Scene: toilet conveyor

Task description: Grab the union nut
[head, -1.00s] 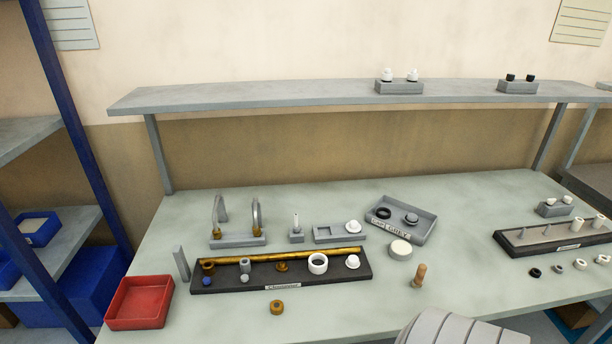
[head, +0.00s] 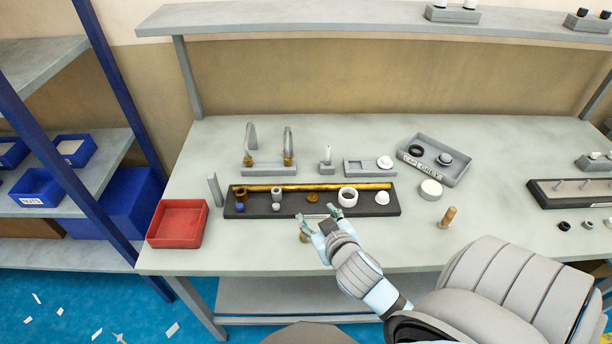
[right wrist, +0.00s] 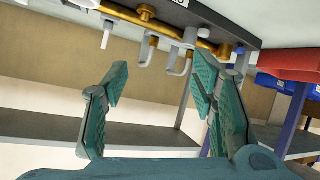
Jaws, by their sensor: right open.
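A small brass ring-shaped piece (head: 303,238), which looks like the union nut, sits on the bench in front of the black tray. My right gripper (head: 320,217) is open, with its teal fingers spread over the bench close to this piece and the tray's front edge. The gripper hides part of the piece, and I cannot tell the height between them. In the right wrist view the open fingers (right wrist: 162,78) have nothing between them, and the brass piece cannot be made out there. My left gripper is not in view.
The black tray (head: 233,208) holds a long brass bar (head: 310,187), a white ring (head: 347,196) and other small parts. A red bin (head: 178,222) stands to the left. A wooden-coloured peg (head: 447,217) stands to the right. A grey tray (head: 452,175) lies behind it.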

